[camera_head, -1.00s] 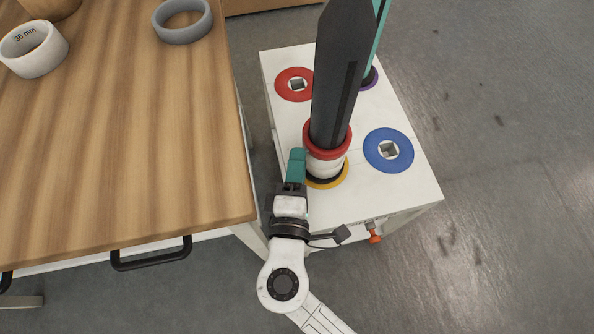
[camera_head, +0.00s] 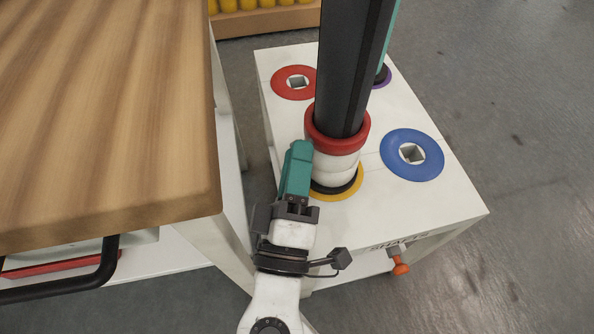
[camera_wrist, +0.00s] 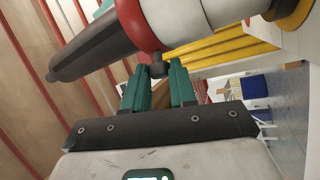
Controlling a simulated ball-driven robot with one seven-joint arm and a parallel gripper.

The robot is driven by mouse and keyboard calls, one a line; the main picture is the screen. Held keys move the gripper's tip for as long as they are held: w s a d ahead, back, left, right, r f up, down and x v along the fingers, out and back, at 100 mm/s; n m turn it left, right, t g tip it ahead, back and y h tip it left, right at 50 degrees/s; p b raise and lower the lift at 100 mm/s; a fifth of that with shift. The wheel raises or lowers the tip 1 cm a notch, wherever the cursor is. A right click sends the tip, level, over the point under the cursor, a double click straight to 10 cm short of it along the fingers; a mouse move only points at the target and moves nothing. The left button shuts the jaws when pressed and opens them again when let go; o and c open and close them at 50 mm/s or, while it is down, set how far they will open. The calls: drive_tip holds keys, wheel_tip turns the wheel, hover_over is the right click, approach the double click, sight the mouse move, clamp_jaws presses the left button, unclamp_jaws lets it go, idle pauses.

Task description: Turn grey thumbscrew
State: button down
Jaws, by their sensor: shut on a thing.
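A dark shaft (camera_head: 346,70) stands upright on the white box, with a red collar (camera_head: 338,143) and a white collar (camera_head: 336,166) at its foot. The grey thumbscrew (camera_wrist: 157,69) sticks out below the red collar in the wrist view. My gripper (camera_head: 298,152) has teal fingers and lies against the left side of the collars. In the wrist view its fingertips (camera_wrist: 158,76) are on either side of the thumbscrew, shut on it. The head view hides the thumbscrew behind the fingers.
The white box (camera_head: 440,208) has a red ring (camera_head: 279,84), a blue ring (camera_head: 425,167) and a yellow ring (camera_head: 352,188) around its top holes. An orange knob (camera_head: 401,268) sticks out of its front side. A wooden table (camera_head: 110,120) stands close on the left.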

drive_tip(key=shift+f+m+b, duration=0.1)
drive_tip(key=shift+m+b, duration=0.25)
drive_tip(key=shift+m, duration=0.05)
drive_tip(key=c, duration=0.9)
unclamp_jaws()
drive_tip(key=p+v, duration=0.2)
drive_tip(key=v, duration=0.8)
drive_tip(key=shift+s+f, duration=0.25)
drive_tip(key=shift+f, duration=0.1)
